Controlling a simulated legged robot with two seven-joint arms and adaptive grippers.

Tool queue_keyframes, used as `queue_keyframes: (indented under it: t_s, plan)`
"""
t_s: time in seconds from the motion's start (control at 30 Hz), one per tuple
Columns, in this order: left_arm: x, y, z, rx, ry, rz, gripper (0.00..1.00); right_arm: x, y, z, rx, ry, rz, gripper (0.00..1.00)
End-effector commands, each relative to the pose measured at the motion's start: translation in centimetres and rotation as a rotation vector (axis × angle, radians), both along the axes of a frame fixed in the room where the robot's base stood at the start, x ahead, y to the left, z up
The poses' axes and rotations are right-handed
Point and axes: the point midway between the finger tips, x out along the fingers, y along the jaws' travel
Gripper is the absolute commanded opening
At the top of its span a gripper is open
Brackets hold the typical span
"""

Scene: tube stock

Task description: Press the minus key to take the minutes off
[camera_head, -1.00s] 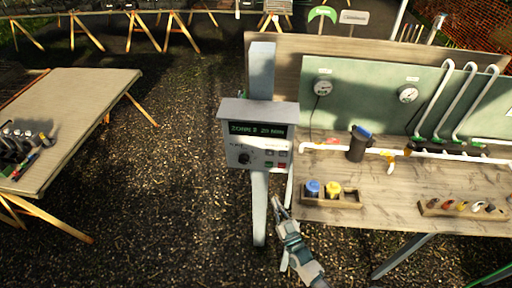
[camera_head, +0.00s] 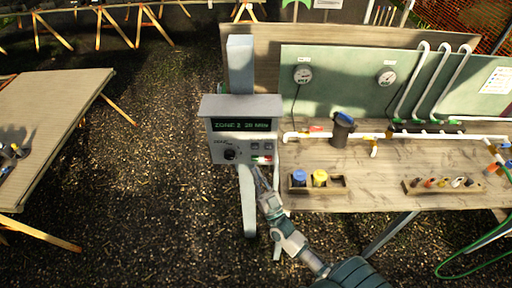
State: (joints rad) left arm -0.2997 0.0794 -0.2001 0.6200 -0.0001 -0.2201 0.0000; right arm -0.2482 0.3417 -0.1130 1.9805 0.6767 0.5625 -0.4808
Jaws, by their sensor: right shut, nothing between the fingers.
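The control box (camera_head: 222,150) is a pale grey unit on a post. Its lit green display (camera_head: 242,125) seems to read ZONE 2 and a minutes figure, perhaps 20. Below are a dark round knob (camera_head: 230,154), two grey keys (camera_head: 261,146) and a green and a red key (camera_head: 266,159). The key marks are too small to read, so I cannot tell which is minus. My right gripper (camera_head: 258,170) is shut and empty, its tips just under the lower keys; contact cannot be told. My left gripper is not in view.
The workbench (camera_head: 380,190) stands to the right, with a caddy of blue and yellow caps (camera_head: 324,188), a dark cup (camera_head: 341,130), white pipes and a tray of small parts (camera_head: 437,190). A beige table (camera_head: 50,120) is at left. Open ground lies between.

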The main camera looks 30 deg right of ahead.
Motion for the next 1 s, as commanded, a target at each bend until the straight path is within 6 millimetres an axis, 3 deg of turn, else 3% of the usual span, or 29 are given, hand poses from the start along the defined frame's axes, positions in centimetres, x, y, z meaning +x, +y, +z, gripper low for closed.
queue_keyframes:
  t_s: [0.5, 1.0]
  plan:
    - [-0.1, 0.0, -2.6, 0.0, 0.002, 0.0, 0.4, 5.7, -3.5, -0.1, -0.002, -0.002, -0.001, 0.0]
    - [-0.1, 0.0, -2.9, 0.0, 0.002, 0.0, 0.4, 6.8, -4.2, 0.0, 0.0, 0.0, 0.0, 0.0]
